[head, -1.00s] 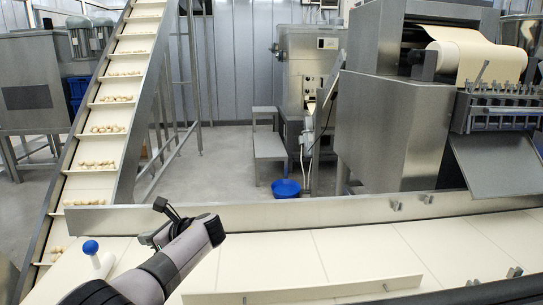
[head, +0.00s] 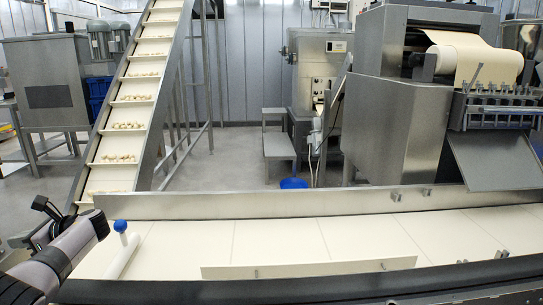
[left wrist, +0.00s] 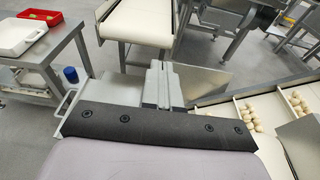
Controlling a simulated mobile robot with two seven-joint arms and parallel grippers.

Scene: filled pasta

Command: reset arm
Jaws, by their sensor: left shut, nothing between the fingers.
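My left gripper (head: 40,224) is at the left edge of the head view, left of the blue-knobbed white stick and near the left end of the wide belt. In the left wrist view its fingers (left wrist: 158,82) are together with nothing between them. My right gripper is in neither view.
The wide cream belt (head: 280,238) crosses the front, with a metal side rail (head: 290,203) behind it. An inclined conveyor (head: 135,115) carries pasta pieces. A blue bowl (head: 293,183) sits on the floor behind the rail. A side table (left wrist: 40,62) holds a red tray (left wrist: 22,36).

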